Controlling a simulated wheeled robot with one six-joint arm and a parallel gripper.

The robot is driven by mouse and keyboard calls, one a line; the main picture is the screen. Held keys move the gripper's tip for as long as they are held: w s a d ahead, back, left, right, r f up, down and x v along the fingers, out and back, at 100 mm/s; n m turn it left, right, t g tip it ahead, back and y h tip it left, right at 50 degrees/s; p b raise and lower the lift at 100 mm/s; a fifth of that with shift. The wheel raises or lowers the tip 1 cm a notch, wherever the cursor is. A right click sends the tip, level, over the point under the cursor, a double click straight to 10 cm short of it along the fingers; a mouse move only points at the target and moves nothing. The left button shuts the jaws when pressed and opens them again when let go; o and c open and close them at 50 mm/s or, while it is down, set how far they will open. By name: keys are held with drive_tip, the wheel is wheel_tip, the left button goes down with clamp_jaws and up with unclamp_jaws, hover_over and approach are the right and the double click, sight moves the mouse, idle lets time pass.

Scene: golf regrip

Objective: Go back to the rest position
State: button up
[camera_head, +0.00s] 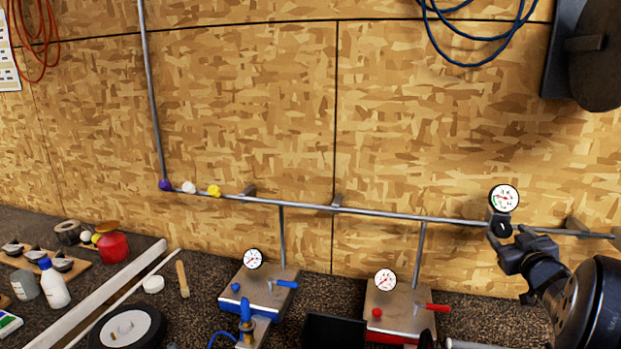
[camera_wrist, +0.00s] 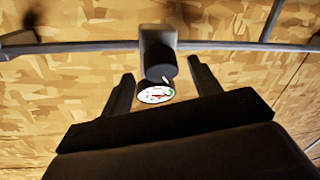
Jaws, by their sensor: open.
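My gripper (camera_head: 513,243) is at the right of the head view, just below and right of a black knob (camera_head: 502,229) under a round white gauge (camera_head: 504,198) on the wall pipe. In the wrist view my gripper's two dark fingers (camera_wrist: 162,78) stand apart, one on each side of the knob (camera_wrist: 161,64) and gauge (camera_wrist: 155,93). The jaws are open and I see nothing held between them. Whether a finger touches the knob I cannot tell.
A grey pipe (camera_head: 375,212) runs along the wooden wall. Below it on the dark bench stand a blue-handled gauge unit (camera_head: 262,289) and a red-handled one (camera_head: 397,309). Bottles, a red can (camera_head: 113,246) and a wheel (camera_head: 127,329) crowd the left. Open space lies before the upper wall.

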drive_tip(key=s+a+b, duration=0.1)
drive_tip(key=s, duration=0.8)
drive_tip(key=w, duration=0.3)
drive_tip(key=w+p, duration=0.1)
drive_tip(key=w, duration=0.3)
drive_tip(key=w+d, duration=0.1)
drive_tip(key=w, duration=0.2)
drive_tip(key=shift+w+p, duration=0.25)
drive_tip(key=shift+p, duration=0.15)
drive_tip(key=shift+w+f+m+h+b, duration=0.15)
drive_tip(key=shift+f+m+h+b, duration=0.2)
drive_tip(key=shift+b, duration=0.3)
drive_tip(key=m+b, duration=0.1)
drive_tip(key=m+h+b, duration=0.1)
drive_tip(key=shift+a+r+m, duration=0.1)
drive_tip(key=shift+a+m, duration=0.1)
drive_tip(key=shift+m, duration=0.15)
drive_tip(key=shift+m+h+b, duration=0.75)
drive_tip(key=shift+m, duration=0.45)
drive_tip(key=v, duration=1.1)
drive_tip(key=w+d+n+y+p, duration=0.1)
drive_tip(key=w, duration=0.2)
drive_tip(key=w+d+n+y+p, duration=0.1)
drive_tip(key=w+n+p, duration=0.1)
drive_tip(key=w, duration=0.2)
drive_tip(key=w+d+n+y+p, duration=0.1)
drive_tip(key=w, duration=0.2)
drive_tip(key=shift+w+d+r+n, duration=0.3)
drive_tip(key=shift+w+n, duration=0.05)
drive_tip(key=shift+n, duration=0.05)
